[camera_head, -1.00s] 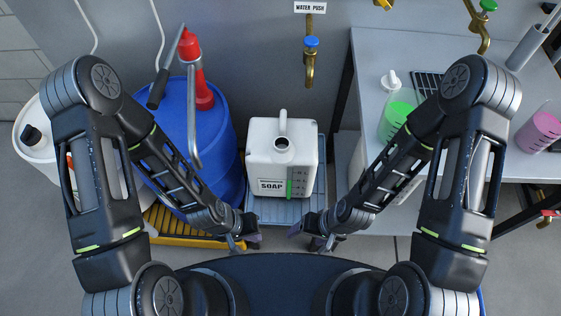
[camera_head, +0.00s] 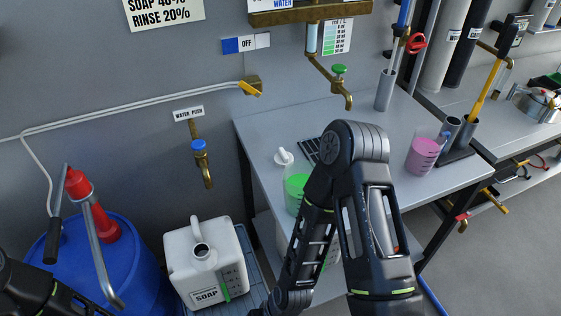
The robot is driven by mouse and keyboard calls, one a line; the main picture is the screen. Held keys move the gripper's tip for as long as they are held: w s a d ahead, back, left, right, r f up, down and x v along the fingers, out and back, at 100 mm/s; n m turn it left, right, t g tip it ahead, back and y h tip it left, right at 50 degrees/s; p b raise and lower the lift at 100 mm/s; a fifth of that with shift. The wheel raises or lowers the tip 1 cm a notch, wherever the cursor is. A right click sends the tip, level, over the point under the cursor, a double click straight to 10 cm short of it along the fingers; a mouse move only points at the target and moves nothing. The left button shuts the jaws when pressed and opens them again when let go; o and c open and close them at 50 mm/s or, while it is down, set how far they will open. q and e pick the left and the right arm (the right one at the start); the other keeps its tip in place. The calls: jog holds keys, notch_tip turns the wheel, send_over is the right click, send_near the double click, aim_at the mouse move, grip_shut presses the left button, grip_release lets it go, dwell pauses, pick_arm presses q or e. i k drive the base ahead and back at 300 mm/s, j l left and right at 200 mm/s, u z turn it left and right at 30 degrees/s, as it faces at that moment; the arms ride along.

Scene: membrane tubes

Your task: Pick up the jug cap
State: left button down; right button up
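A small white cap-like piece with a raised knob (camera_head: 284,157) sits on the grey table, beside the green beaker; I take it for the jug cap. The white soap jug (camera_head: 178,258) stands at lower left with its round mouth uncovered. My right arm comes down in front of the table, and its gripper is at the bottom edge, mostly cut off, below and apart from the cap. My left arm shows only at the lower left corner, with its gripper out of frame.
A green beaker (camera_head: 297,190) stands close to the cap, and a dark grid (camera_head: 309,149) lies just right of it. A pink beaker (camera_head: 422,156) is farther right. A brass tap with green knob (camera_head: 339,71) hangs above the table. A blue barrel (camera_head: 130,262) stands left.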

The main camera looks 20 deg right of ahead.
aim_at(282, 159)
jog(key=k+l+u, duration=0.15)
jog(key=l+u, duration=0.15)
jog(key=u, duration=0.15)
jog(key=k+l+u, duration=0.2)
jog(key=u, duration=0.25)
